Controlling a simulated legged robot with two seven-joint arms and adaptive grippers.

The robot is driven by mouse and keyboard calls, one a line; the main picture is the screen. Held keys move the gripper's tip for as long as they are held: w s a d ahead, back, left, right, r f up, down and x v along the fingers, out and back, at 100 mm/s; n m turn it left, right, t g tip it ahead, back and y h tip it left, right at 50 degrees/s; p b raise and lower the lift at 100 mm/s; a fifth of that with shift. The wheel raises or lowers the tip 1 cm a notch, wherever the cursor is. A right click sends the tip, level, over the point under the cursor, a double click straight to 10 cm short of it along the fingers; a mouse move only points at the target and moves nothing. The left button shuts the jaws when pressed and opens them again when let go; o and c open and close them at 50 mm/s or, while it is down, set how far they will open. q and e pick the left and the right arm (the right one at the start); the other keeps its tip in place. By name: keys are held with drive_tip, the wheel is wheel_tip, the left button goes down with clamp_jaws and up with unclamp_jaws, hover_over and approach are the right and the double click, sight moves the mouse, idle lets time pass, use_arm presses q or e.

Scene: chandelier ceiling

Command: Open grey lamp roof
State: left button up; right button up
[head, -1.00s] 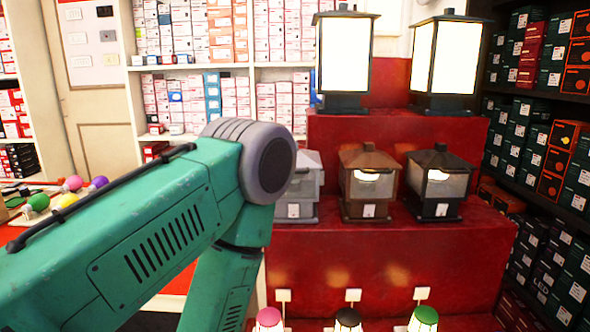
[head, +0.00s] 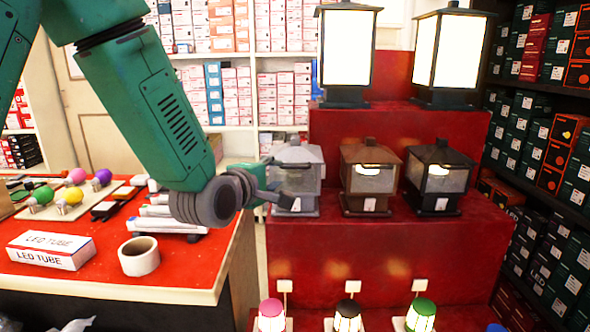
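The grey lamp (head: 305,187) stands at the left end of a row of three small lantern lamps on the middle red step. Its grey roof (head: 299,152) sits level on top of the glass body. My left gripper (head: 284,182) is at the lamp's left side, just below the roof edge, and covers part of the glass. Its fingers look spread, one higher and one lower, with nothing between them that I can make out. I cannot tell whether it touches the lamp. My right gripper is out of view.
A brown lamp (head: 369,180) and a black lamp (head: 438,180) stand right of the grey one. Two tall lit lanterns stand on the step above. A red table (head: 190,268) with a tape roll (head: 139,257) and an LED tube box (head: 51,250) is at left.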

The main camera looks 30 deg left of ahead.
sight(295, 167)
use_arm(q)
drive_tip(key=x, duration=1)
drive_tip(key=shift+w+f+b, duration=0.15)
drive_tip(key=shift+w+b, duration=0.2)
drive_tip(key=shift+b, duration=0.05)
clamp_jaws()
